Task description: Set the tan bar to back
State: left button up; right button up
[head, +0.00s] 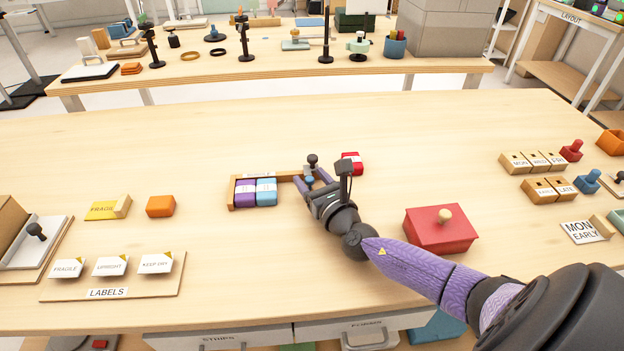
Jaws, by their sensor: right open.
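A tan bar (282,174) runs along the far side of a small tray that holds a purple block (245,193) and a light blue block (267,191). A dark round knob (312,159) stands upright at the bar's right end. My right gripper (315,183) is open, its purple fingers pointing away from me just in front of the knob. I cannot tell whether the fingers touch the bar or knob. The gripper and wrist hide the tray's right part. My left gripper is out of view.
A red block (352,162) lies just right of the knob. An orange block (160,206) and a labels board (113,279) lie at left. Labelled tan blocks (533,161) are at right. The table's far middle is clear.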

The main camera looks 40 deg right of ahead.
jog(key=shift+s, duration=0.1)
jog(key=shift+s+a, duration=0.1)
jog(key=shift+s, duration=0.25)
jog(key=s, duration=0.2)
jog(key=s+p, duration=0.1)
jog(key=s, duration=0.2)
jog(key=s+a+p, duration=0.1)
jog(key=s, duration=0.1)
jog(key=shift+s+a, duration=0.1)
jog(key=shift+s, duration=0.3)
jog(key=shift+s+a, duration=0.1)
jog(key=shift+s, duration=0.5)
